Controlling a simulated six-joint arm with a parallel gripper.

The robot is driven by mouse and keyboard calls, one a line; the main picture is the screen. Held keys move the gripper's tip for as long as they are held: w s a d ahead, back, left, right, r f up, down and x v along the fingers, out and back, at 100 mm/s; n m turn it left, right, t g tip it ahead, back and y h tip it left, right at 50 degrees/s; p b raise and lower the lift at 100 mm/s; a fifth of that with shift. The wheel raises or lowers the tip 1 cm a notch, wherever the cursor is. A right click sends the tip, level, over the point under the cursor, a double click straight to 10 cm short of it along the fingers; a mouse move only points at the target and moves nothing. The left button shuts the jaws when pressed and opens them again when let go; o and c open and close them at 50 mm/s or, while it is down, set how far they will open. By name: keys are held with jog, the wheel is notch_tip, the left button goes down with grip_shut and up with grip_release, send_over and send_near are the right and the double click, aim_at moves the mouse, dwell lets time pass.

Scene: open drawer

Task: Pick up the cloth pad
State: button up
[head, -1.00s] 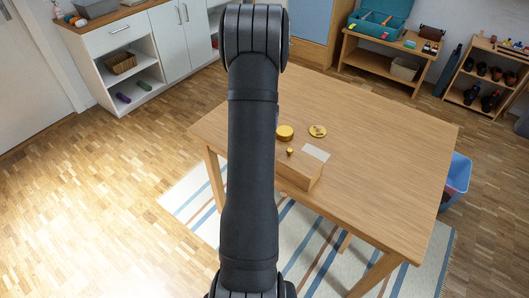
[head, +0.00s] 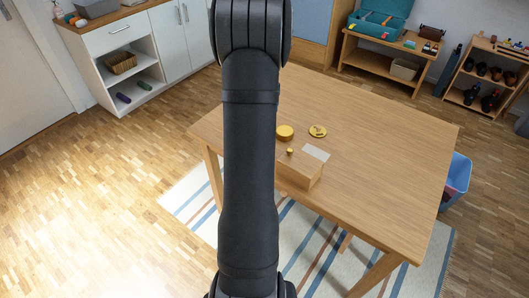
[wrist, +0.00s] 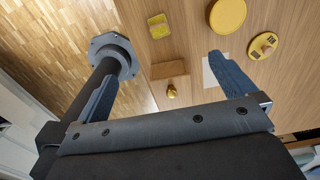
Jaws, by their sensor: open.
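A small yellow, textured square pad (wrist: 160,25), which looks like the cloth pad, lies on the wooden surface near the top of the wrist view. I cannot make it out in the head view, where my arm covers that part of the table. My gripper (wrist: 164,65) is open and empty, its two dark fingers spread wide. The pad shows between the finger lines, beyond the fingertips and apart from them. The right finger covers part of a white card (wrist: 208,75), which shows on the table (head: 392,135) in the head view.
Near the pad are a brown block (wrist: 168,70), a small gold knob-like piece (wrist: 172,91), a round yellow lid (wrist: 228,15) and a yellow disc with dark marks (wrist: 263,45). A wooden box-like front (head: 300,172) juts at the table's near edge. The table's right side is clear.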

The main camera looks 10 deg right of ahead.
jog(key=shift+r, duration=0.7)
jog(key=c, duration=0.8)
jog(key=shift+c, duration=0.2)
